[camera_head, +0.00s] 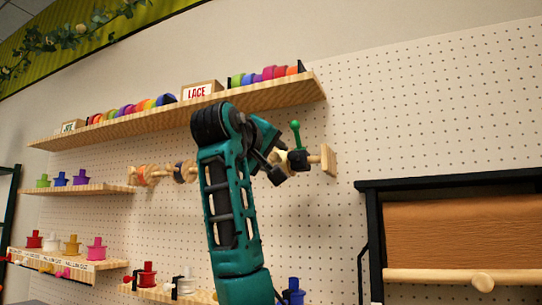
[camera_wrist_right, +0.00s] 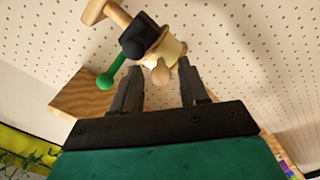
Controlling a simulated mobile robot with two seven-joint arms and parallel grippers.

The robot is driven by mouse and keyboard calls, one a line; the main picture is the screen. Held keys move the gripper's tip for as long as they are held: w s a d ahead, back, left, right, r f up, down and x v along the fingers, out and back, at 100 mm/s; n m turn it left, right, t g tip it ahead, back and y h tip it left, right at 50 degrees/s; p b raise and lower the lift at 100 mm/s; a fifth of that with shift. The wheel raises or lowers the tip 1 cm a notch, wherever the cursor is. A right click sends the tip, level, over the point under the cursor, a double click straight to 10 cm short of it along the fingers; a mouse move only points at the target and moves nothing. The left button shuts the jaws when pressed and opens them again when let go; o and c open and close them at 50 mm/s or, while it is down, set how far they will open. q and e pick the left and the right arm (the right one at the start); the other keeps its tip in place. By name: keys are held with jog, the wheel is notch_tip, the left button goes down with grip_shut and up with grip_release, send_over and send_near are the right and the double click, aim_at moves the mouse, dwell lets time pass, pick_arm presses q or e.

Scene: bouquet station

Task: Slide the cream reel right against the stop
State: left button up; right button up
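The cream reel (camera_wrist_right: 174,50) is on a wooden rod on the pegboard, with a round wooden knob (camera_wrist_right: 160,73) facing my right gripper. It also shows in the head view (camera_head: 281,160), partly hidden by the gripper. The black stop (camera_wrist_right: 138,38) with a green-tipped lever (camera_wrist_right: 106,80) is beside the reel, toward the rod's end bracket; in the head view the stop (camera_head: 298,160) is right of the reel. I cannot tell whether they touch. My right gripper (camera_wrist_right: 160,66) has its fingers apart, with the knob between the fingertips and no clear grip. My left gripper is not in view.
The rod's wooden end bracket (camera_head: 328,160) is right of the stop. Orange and dark reels (camera_head: 180,172) are farther left on the rod. A long shelf (camera_head: 180,118) with ribbon spools runs above. A brown paper roll (camera_head: 460,235) is at lower right.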

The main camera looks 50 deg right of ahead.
jog(key=shift+o, duration=0.3)
jog(key=shift+s+a, duration=0.1)
jog(key=shift+a, duration=0.5)
jog(key=b+v, duration=0.2)
jog(key=v, duration=0.9)
jog(key=shift+a, duration=0.35)
jog(key=shift+s, duration=0.1)
